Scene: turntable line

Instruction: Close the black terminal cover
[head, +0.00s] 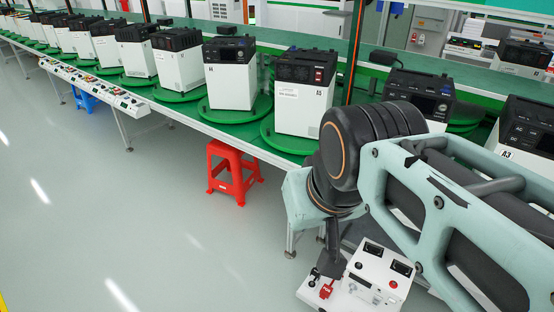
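A white panel box (365,282) stands at the bottom, partly hidden by my arm. On its left end is a small black part (314,273), which may be the black terminal cover; its lid position is too small to tell. Beside it is a red terminal part (326,290). My arm comes in from the right and bends down toward the box. A dark narrow shape, apparently my gripper (332,264), points down at the box's left end, close to the black part. I cannot tell whether it touches, or how its fingers stand.
The box also carries black sockets (373,248) and a red button (393,284). Behind, white-and-black power units (305,105) stand on round green plates along a green line (190,112). A red stool (233,172) stands before it. The grey floor (130,215) at left is clear.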

